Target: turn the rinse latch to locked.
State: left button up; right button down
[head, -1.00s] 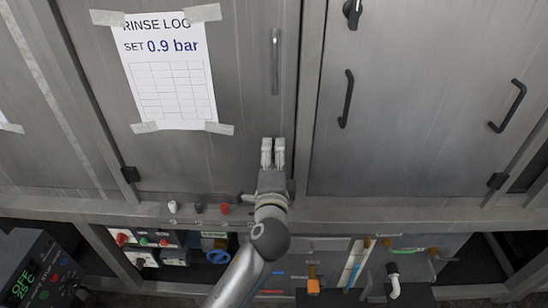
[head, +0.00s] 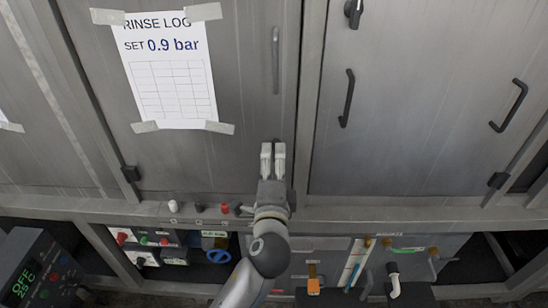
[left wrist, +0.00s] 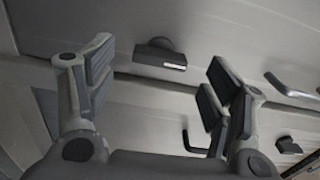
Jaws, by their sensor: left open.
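The dark latch (left wrist: 160,54) on the left cabinet door shows in the left wrist view, with a short white mark on its bar. The bar lies roughly across that picture. My left gripper (left wrist: 158,78) is open and empty, with one finger to each side of the latch in the picture. The latch appears ahead of the fingertips; I see no contact. In the head view my left gripper (head: 273,148) points up at the lower right of that door, and hides most of the latch. My right gripper is in neither view.
A bar handle (head: 275,60) is above the gripper. The right door has a dark handle (head: 346,98) and a dark knob (head: 353,12). A rinse log sheet (head: 171,75) is taped to the left door. Red button (head: 224,208) and other small buttons line the ledge below.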

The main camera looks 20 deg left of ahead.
pick_arm(q)
jog(key=v, duration=0.9)
